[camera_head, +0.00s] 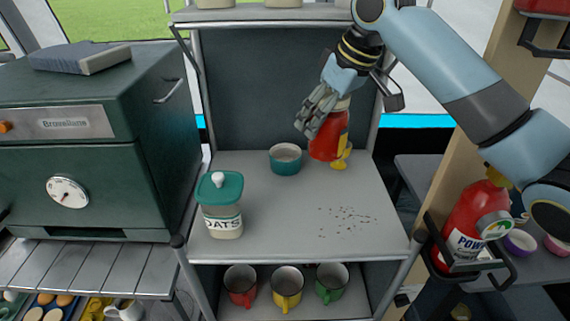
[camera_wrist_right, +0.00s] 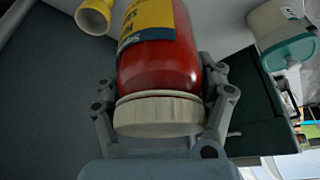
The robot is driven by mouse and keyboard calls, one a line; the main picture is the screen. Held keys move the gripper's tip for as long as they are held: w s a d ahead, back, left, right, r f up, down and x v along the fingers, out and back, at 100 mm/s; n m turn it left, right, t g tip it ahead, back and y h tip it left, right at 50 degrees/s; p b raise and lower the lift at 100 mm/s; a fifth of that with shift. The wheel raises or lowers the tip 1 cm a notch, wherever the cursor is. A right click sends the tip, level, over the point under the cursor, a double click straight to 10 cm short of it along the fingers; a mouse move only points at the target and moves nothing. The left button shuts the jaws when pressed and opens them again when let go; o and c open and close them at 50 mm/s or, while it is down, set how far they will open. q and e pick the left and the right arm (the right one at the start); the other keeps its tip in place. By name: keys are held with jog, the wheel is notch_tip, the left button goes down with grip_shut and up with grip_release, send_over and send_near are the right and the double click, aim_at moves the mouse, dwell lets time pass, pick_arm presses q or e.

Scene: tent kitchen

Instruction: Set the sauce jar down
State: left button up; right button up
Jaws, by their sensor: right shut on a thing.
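The sauce jar (camera_head: 328,138) is red with a blue and yellow label and a cream lid. It is at the back right of the grey shelf top (camera_head: 275,225). My right gripper (camera_head: 316,108) comes from above and is shut around the jar near its lid. In the right wrist view the jar (camera_wrist_right: 160,65) sits between both fingers of the gripper (camera_wrist_right: 163,98), lid towards the palm. The jar's base is close to the shelf top, but I cannot tell whether it touches. My left gripper is not in view.
A yellow cup-like item (camera_head: 343,158) stands right beside the jar. A teal bowl (camera_head: 286,159) is to its left, and an oats canister (camera_head: 221,204) stands front left. Dark crumbs (camera_head: 347,219) lie front right. Shelf posts flank the top; the centre is clear.

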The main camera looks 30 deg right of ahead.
aim_at(321, 156)
jog(key=f, duration=0.5)
jog(key=shift+s, duration=0.35)
jog(key=shift+w+f, duration=0.1)
jog(key=shift+f, duration=0.2)
notch_tip(321, 156, down, 3)
jog(key=shift+f, duration=0.3)
jog(key=o, duration=1.3)
jog(key=shift+f, duration=0.15)
jog(key=o, duration=0.5)
jog(key=shift+c, duration=0.2)
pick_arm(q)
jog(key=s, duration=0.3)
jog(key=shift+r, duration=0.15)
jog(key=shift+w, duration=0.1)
